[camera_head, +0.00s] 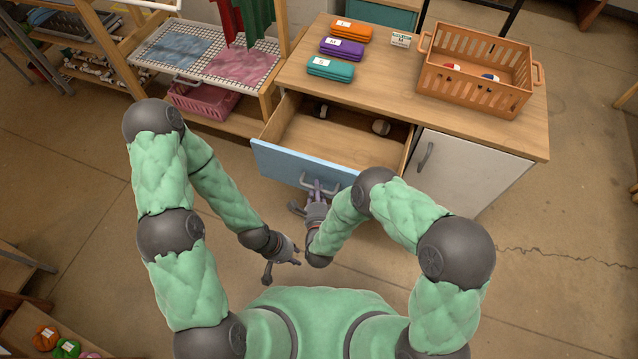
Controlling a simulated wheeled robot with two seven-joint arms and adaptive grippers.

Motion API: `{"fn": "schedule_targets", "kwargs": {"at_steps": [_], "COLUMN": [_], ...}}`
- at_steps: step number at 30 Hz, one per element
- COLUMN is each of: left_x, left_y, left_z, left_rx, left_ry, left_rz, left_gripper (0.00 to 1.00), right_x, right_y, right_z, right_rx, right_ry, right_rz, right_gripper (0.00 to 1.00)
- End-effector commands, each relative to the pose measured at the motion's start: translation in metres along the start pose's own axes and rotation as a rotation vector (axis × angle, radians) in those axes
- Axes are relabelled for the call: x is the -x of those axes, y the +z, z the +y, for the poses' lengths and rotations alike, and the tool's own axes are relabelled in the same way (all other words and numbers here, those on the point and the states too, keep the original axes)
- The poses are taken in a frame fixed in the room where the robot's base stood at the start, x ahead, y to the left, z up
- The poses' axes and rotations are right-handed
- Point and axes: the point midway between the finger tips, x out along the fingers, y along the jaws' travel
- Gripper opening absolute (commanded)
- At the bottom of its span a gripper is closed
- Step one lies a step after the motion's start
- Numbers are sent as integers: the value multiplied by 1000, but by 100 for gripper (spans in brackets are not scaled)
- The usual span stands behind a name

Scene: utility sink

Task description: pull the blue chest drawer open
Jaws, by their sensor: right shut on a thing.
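The blue-fronted chest drawer (285,164) stands pulled out from the wooden chest, and its inside shows. A grey bar handle (334,184) is on its front. My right gripper (318,187) is at this handle, shut on it. My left gripper (296,256) is lower in the picture, in front of the drawer and apart from it. It holds nothing that I can see, and its fingers are too small to tell open from shut.
The chest top (390,75) bears orange, purple and teal bundles (342,47) and an orange basket (475,95). A white cabinet door (465,170) is right of the drawer. A drying rack (200,55) stands left. The floor in front is clear.

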Motion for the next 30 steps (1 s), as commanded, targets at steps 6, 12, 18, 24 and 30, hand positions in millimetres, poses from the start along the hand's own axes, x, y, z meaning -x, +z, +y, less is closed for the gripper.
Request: {"fn": "schedule_targets", "kwargs": {"at_steps": [6,12,18,24,30], "left_x": [0,0,0,0,0], "left_y": [0,0,0,0,0], "left_z": [0,0,0,0,0], "left_rx": [0,0,0,0,0], "left_ry": [0,0,0,0,0], "left_rz": [0,0,0,-1,0], "left_gripper": [32,32,32,32,32], "right_x": [4,5,4,4,4], "right_y": [2,2,2,2,2], "right_z": [2,2,2,1,-1], "right_rx": [-1,-1,0,0,0], "right_ry": [2,2,2,0,-1], "right_rz": [-1,-1,-1,0,0], "right_gripper": [0,0,46,46,46]}}
